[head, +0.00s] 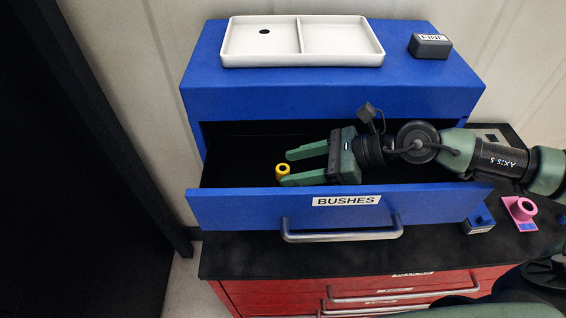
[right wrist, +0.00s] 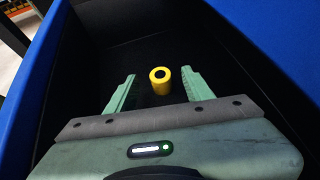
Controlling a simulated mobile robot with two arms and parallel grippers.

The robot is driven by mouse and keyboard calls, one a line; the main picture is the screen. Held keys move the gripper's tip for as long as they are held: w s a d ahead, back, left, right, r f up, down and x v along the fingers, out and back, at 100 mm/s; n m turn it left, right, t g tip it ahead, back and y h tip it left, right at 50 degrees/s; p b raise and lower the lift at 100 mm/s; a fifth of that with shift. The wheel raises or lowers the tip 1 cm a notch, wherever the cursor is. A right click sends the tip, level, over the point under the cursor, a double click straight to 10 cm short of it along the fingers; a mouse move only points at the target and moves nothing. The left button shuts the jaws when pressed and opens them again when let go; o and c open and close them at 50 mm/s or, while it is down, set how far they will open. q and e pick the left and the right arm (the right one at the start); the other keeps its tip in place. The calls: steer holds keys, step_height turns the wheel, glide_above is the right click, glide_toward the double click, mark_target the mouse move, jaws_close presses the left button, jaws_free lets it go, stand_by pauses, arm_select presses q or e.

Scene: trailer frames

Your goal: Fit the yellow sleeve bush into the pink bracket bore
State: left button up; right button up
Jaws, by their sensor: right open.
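The yellow sleeve bush (head: 283,171) is a short hollow cylinder inside the open blue drawer (head: 250,207) labelled BUSHES. It also shows in the right wrist view (right wrist: 160,84), ahead of and between the fingertips. My right gripper (head: 283,167) reaches into the drawer from the right, with its green fingers apart. In the right wrist view its fingers (right wrist: 158,76) stand on either side of the bush, with a gap on both sides. The pink bracket (head: 521,212) with its round bore stands on the black bench top at the right. My left gripper is not in view.
A white two-part tray (head: 302,60) and a grey labelled block (head: 430,46) sit on top of the blue cabinet. A small blue-and-grey block (head: 478,221) is left of the bracket. Red drawers (head: 270,297) are below. The drawer walls are close around my gripper.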

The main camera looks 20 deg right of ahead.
steer(key=shift+x, duration=0.9)
jaws_close()
steer(key=shift+r, duration=0.1)
